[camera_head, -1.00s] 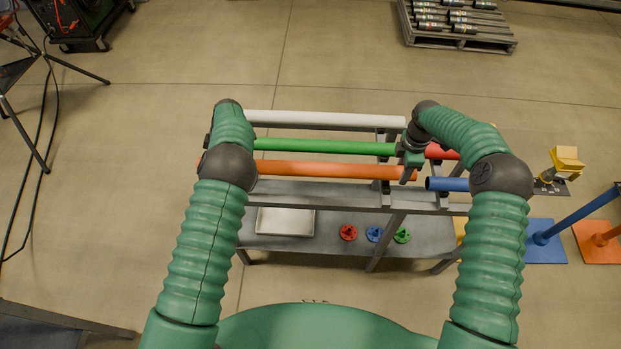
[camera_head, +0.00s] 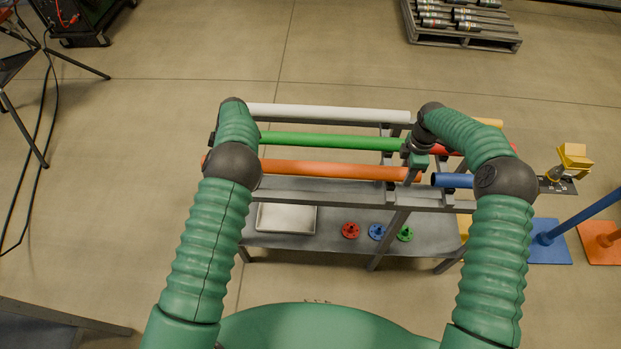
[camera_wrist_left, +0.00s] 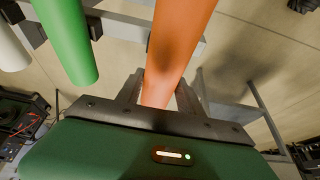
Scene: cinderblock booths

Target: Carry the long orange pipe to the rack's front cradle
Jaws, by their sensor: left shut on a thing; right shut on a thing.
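The long orange pipe (camera_head: 335,170) lies level from left to right along the front of the grey rack (camera_head: 300,190), in front of the green pipe. My right gripper (camera_head: 410,174) is shut on it near its right end. My left gripper is hidden behind its arm in the head view. In the left wrist view its jaws (camera_wrist_left: 160,95) are shut around the orange pipe (camera_wrist_left: 177,40). The front cradle is mostly hidden by the pipe and my arm. I cannot tell whether the pipe touches it.
A green pipe (camera_head: 330,141) and a white pipe (camera_head: 330,113) lie farther back on the rack. A blue pipe (camera_head: 452,180) is at the right. A tray (camera_head: 286,218) and red, blue and green discs sit on the lower shelf. A blue stand (camera_head: 548,240) stands to the right.

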